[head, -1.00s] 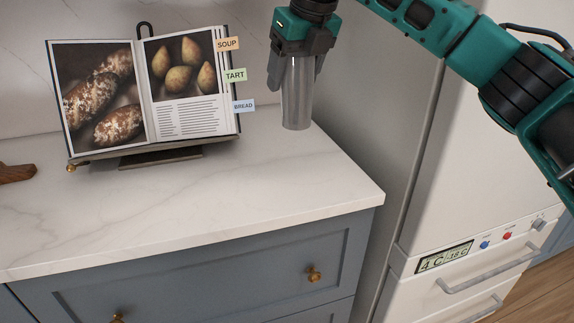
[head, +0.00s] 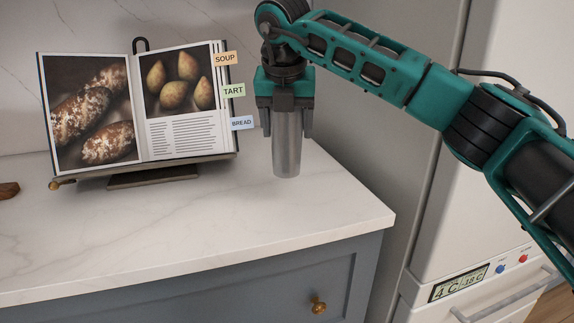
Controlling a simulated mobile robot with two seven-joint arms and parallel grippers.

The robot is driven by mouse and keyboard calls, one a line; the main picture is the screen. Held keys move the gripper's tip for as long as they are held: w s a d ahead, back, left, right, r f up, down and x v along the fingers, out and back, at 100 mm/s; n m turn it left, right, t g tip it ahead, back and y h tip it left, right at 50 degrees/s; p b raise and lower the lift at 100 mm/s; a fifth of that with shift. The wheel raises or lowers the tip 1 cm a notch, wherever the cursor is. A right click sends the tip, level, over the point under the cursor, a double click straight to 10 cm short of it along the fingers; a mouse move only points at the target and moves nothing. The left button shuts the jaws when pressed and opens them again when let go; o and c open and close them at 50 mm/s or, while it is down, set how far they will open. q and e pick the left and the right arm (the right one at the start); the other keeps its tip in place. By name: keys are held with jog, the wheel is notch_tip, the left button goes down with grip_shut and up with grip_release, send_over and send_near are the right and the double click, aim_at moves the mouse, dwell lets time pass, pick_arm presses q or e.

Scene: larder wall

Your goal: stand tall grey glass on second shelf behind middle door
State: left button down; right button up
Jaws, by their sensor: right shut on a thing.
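The tall grey glass (head: 287,155) is upright in the head view, right of the cookbook. My right gripper (head: 287,130) points down and is shut on its upper part, with a finger on each side. The glass's base shows over the white marble counter (head: 220,220); I cannot tell whether it touches or hangs just above it. My left gripper is not in view. The middle door and the second shelf are not in view.
An open cookbook (head: 185,125) with SOUP, TART and BREAD tabs leans on a dark stand (head: 150,178), close left of the glass. A white fridge (head: 455,240) stands to the right. The counter's front is clear. A brown wooden thing (head: 8,190) lies at the left edge.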

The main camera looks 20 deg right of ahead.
aim_at(287, 158)
jog(key=shift+f+b, duration=0.4)
jog(key=shift+f, duration=3)
jog(key=shift+f, duration=0.15)
jog(key=o, duration=1.3)
jog(key=shift+c, duration=0.2)
